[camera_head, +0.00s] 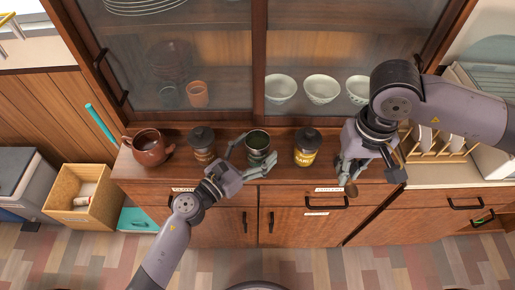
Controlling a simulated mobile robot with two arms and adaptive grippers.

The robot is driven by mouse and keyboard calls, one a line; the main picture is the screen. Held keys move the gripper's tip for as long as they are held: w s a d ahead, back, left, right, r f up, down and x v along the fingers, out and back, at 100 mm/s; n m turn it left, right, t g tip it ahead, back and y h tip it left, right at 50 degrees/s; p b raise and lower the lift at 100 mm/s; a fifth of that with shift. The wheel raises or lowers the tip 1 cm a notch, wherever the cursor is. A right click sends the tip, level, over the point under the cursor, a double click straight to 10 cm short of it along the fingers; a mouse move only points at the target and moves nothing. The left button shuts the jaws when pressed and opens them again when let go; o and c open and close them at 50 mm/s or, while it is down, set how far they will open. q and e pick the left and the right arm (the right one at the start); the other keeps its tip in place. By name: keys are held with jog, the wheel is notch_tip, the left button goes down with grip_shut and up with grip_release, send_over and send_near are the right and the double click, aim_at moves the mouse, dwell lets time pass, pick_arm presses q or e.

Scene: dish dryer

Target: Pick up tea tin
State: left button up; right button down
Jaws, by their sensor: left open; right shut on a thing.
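My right gripper (349,174) is shut on a small brown object (351,188) at the counter's front edge, right of the jars. Most of that object is hidden.
A brown mug (149,148) stands at the left. A glass-doored cabinet (185,60) rises behind. A dish rack (436,140) is at the right.

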aim_at(257, 148)
pick_arm(q)
jog(key=shift+w+d, duration=0.35)
pick_arm(e)
jog(key=shift+w+d, duration=0.1)
pick_arm(q)
jog(key=shift+s+a, duration=0.1)
jog(key=shift+c, duration=0.2)
pick_arm(e)
jog(key=shift+r, duration=0.1)
pick_arm(q)
jog(key=shift+c, duration=0.6)
jog(key=c, duration=1.2)
jog(key=shift+o, duration=0.2)
jog(key=shift+r, duration=0.1)
